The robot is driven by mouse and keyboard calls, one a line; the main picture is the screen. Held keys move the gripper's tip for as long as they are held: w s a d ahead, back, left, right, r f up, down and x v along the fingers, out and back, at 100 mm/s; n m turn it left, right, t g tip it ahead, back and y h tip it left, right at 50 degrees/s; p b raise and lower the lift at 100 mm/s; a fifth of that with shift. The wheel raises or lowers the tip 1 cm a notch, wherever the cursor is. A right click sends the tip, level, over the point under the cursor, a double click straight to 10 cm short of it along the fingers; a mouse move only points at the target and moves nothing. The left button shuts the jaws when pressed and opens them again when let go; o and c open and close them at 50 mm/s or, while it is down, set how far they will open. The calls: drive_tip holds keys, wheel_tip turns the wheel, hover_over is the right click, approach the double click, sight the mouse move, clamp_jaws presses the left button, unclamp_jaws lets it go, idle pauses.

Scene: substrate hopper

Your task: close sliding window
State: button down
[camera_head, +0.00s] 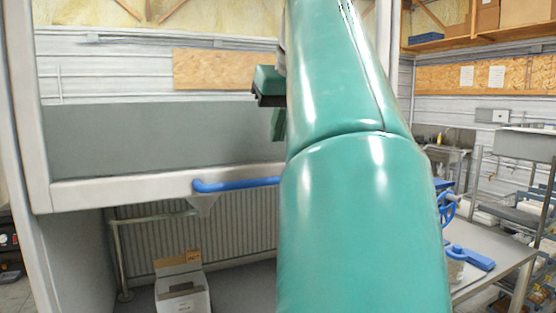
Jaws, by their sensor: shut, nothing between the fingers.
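The sliding window (120,190) is a large pane in a pale frame that fills the left of the head view. Its bottom rail is raised, with a wide open gap below it. A blue bar handle (225,185) is on the bottom rail; its right end is hidden behind my green arm. My arm rises through the middle of the view and covers the window's right part. A small green block with a dark underside, part of my arm's far end, shows left of the arm in front of the pane. My gripper's fingers are hidden, and I cannot see them touching the handle.
Below the window, a white box (183,298) with a brown flap stands in front of a ribbed panel (225,233). A thin metal rail (118,255) stands to its left. At right are a table (505,250) with a blue tool (470,257) and shelving beyond.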

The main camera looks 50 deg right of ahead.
sight(279, 160)
drive_tip(key=f, duration=0.5)
drive_tip(key=shift+w+d+f, duration=0.25)
drive_tip(key=shift+w+f, duration=0.05)
drive_tip(key=shift+f, duration=0.05)
drive_tip(key=shift+s+f, duration=0.1)
drive_tip(key=shift+s, duration=0.05)
